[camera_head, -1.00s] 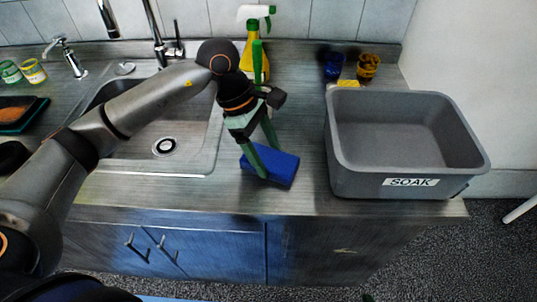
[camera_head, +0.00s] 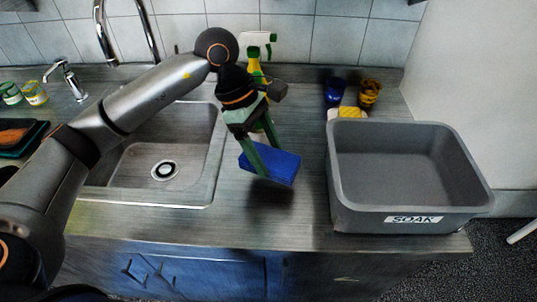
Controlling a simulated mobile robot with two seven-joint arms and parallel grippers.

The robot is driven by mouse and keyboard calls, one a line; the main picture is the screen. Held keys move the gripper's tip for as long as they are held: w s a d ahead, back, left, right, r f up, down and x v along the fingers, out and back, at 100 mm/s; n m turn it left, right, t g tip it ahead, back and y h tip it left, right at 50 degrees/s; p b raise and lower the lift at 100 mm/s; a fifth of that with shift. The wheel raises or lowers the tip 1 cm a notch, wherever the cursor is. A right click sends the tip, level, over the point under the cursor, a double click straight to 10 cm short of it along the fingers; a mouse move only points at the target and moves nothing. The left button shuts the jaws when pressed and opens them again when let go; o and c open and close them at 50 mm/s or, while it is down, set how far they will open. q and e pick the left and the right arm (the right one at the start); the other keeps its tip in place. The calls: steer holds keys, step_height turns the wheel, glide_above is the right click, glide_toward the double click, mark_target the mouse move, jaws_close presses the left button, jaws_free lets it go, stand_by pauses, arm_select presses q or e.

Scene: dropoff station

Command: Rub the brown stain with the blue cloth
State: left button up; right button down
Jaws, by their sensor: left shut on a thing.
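The blue cloth (camera_head: 280,169) looks like a folded, flat block, just right of the sink. My left gripper (camera_head: 267,160) is shut on it from above, one finger on its near side and the other behind it. A dark shadow lies on the counter below the cloth, so it appears held a little above the surface. I cannot make out a brown stain in this view. My right gripper is not in view.
A grey bin (camera_head: 351,198) marked SOAK stands to the right. Behind it are a yellow sponge (camera_head: 347,113), a blue cup (camera_head: 334,93) and an amber cup (camera_head: 370,93). A spray bottle (camera_head: 256,66) stands behind my gripper. The sink (camera_head: 140,185) is left; counter (camera_head: 285,225) in front is clear.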

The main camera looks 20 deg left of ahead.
arm_select(q)
steer(key=shift+r+p, duration=0.55)
steer(key=shift+r, duration=0.85)
steer(key=shift+f, duration=0.1)
